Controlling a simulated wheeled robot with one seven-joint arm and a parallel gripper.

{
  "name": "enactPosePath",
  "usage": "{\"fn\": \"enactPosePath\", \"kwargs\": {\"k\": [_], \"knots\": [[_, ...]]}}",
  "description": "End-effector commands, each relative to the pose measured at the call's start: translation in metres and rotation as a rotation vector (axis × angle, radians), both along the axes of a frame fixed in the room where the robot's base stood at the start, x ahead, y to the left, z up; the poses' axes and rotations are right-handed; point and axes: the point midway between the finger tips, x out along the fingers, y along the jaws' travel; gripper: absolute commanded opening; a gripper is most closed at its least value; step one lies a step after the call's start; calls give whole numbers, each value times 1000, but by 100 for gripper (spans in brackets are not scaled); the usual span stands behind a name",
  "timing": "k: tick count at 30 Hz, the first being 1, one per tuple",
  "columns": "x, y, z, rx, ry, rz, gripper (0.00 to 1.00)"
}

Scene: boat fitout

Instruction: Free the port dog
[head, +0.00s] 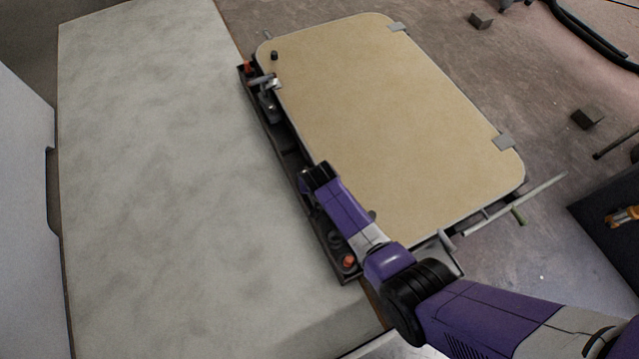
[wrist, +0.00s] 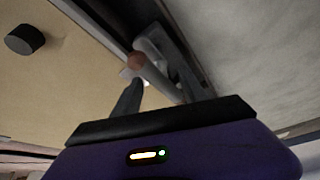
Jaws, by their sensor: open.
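The tan hatch panel (head: 390,110) lies in its frame, with a dark channel (head: 287,150) along its left edge. One grey dog (head: 268,85) sits at the channel's far end, its arm reaching over the panel edge. My gripper (head: 306,180) is low over the channel's nearer half. In the wrist view my gripper (wrist: 158,68) is open. A pale grey dog lever (wrist: 160,82) with a copper-coloured round end (wrist: 137,61) lies between the fingers. I cannot tell whether they touch it. In the head view my arm hides most of this dog. Which dog is port is not marked.
Orange-red pieces mark the channel's far end (head: 248,67) and near end (head: 348,261). A black knob (head: 274,55) stands on the panel's far corner; one knob (wrist: 24,40) shows in the wrist view. A wide, bare pale surface (head: 160,180) lies left. Grey blocks (head: 587,117) lie right.

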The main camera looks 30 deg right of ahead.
Motion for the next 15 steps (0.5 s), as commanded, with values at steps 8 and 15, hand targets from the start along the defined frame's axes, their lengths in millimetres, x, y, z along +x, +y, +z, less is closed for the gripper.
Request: {"fn": "enactPosePath", "kwargs": {"k": [8, 15], "knots": [[-14, 5, 39, -1, -1, -2, 51], [-16, 6, 43, 0, 0, -2, 51]]}}
